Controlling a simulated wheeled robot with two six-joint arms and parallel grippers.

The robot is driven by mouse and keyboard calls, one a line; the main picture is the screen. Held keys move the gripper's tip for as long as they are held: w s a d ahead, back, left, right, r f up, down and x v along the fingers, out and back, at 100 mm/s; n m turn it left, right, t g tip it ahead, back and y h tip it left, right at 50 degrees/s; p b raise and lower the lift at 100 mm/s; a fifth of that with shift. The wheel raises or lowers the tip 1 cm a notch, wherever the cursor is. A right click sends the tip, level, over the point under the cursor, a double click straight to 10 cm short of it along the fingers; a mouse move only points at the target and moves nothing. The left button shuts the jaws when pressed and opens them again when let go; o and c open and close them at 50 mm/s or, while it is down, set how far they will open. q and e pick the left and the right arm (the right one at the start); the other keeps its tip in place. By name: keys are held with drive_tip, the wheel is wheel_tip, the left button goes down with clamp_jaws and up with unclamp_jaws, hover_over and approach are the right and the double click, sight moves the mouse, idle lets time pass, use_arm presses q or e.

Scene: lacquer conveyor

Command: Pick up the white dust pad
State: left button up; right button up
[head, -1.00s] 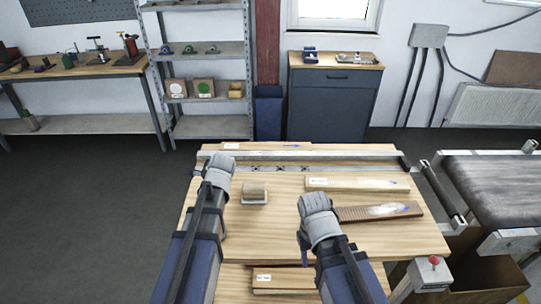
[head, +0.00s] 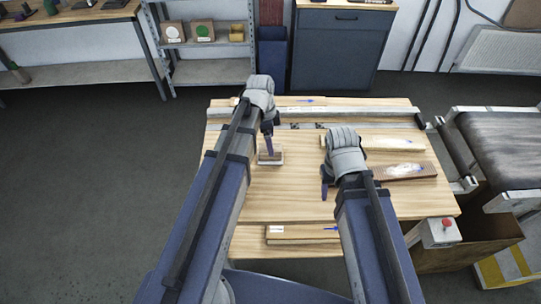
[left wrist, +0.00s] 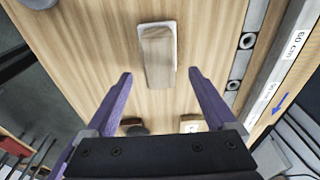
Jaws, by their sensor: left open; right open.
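The white dust pad (head: 270,160) lies on the wooden table, a thin white pad under a wooden block grip. My left gripper (head: 268,137) is above it in the head view and hides part of it. In the left wrist view the pad (left wrist: 173,30) lies just beyond my open left gripper (left wrist: 160,74), roughly in line with the gap between the purple fingers, which hold nothing. My right gripper (head: 326,186) is open over the table, to the right of the pad and apart from it. Its fingers are partly hidden by its hand.
A reddish-brown board (head: 425,171) with white dust and a pale board (head: 400,144) lie on the right. A metal rule (head: 350,115) runs along the back. More boards (head: 290,232) lie at the front. A conveyor (head: 505,145) stands at the right.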

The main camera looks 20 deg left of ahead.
sight(263, 158)
use_arm(q)
drive_tip(key=shift+f, duration=0.15)
use_arm(e)
drive_tip(key=shift+f, duration=0.1)
use_arm(q)
wheel_tip(263, 158, down, 4)
drive_tip(key=b, duration=0.4)
drive_tip(key=shift+s+a+f, duration=0.1)
use_arm(e)
wheel_tip(263, 158, down, 4)
drive_tip(key=shift+f, duration=0.15)
use_arm(q)
drive_tip(key=shift+f+b, duration=0.55)
drive_tip(key=shift+b, duration=0.05)
use_arm(e)
drive_tip(key=shift+f, duration=0.5)
use_arm(q)
drive_tip(key=shift+r, duration=0.1)
use_arm(e)
drive_tip(key=shift+r, duration=0.1)
use_arm(q)
clamp_jaws()
